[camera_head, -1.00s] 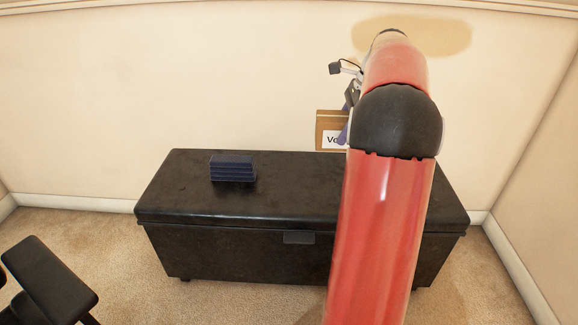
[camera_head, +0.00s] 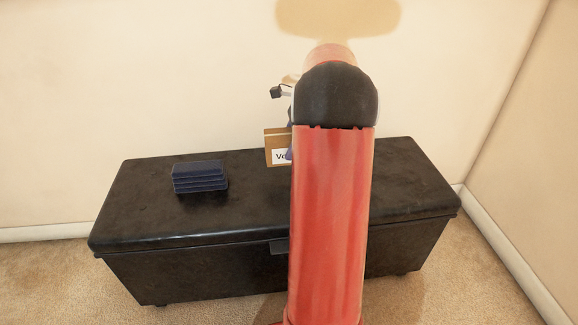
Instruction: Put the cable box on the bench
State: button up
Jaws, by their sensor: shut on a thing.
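The cable box (camera_head: 277,138) is a brown cardboard box with a white label, of which only the first letters show. Its right part is hidden behind my red arm. My gripper (camera_head: 290,145) is mostly hidden by the arm; a bluish finger shows against the box, and it is shut on the box. The bench (camera_head: 130,215) is long, black and leather-like with a flat top. The box appears over the bench's back part; I cannot tell whether it touches the top.
A stack of dark blue items (camera_head: 199,177) lies on the bench top, left of the box. Bare bench top shows between the stack and the box, and to the right of my arm. A cream wall (camera_head: 130,80) stands close behind the bench.

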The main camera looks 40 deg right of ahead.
jog(key=shift+f+b, duration=0.5)
jog(key=shift+f, duration=2.9)
jog(key=shift+f, duration=0.1)
jog(key=o, duration=1.1)
